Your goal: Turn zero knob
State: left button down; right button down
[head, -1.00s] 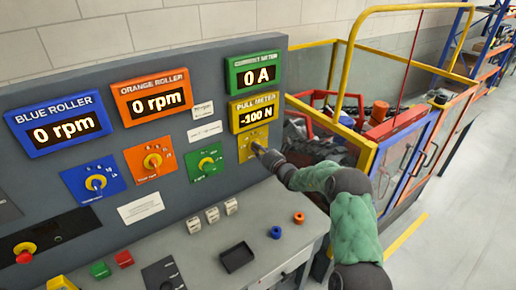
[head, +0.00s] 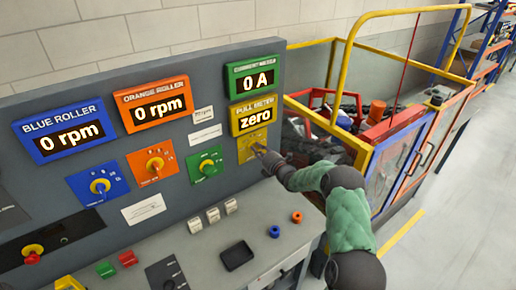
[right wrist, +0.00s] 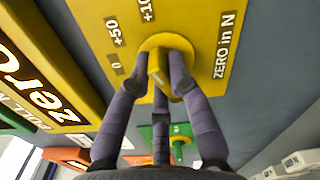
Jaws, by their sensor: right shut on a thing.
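The zero knob (right wrist: 157,68) is a yellow knob on a yellow plate marked "ZERO in N" in the right wrist view. In the head view its yellow plate (head: 246,146) sits below the pull meter (head: 254,115), which reads "zero". My right gripper (right wrist: 160,80) is shut on the knob, with its fingers on either side of it. In the head view the right gripper (head: 264,151) partly hides the knob. My left gripper is not in view.
Blue (head: 98,186), orange (head: 153,162) and green (head: 205,164) knob plates lie to the left on the grey panel. A desk below holds white switches, a black tray (head: 238,256) and two small rings. A yellow-framed cage (head: 362,150) stands to the right.

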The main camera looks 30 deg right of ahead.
jog(key=shift+d+m+p, duration=0.1)
jog(key=shift+m+p, duration=0.3)
jog(key=shift+m, duration=0.8)
jog(key=shift+f, duration=0.1)
jog(key=c, duration=1.1)
grip_release()
jog(key=shift+c, duration=0.2)
jog(key=s+d, duration=0.1)
jog(key=s, duration=1.1)
jog(key=shift+s+f, duration=0.1)
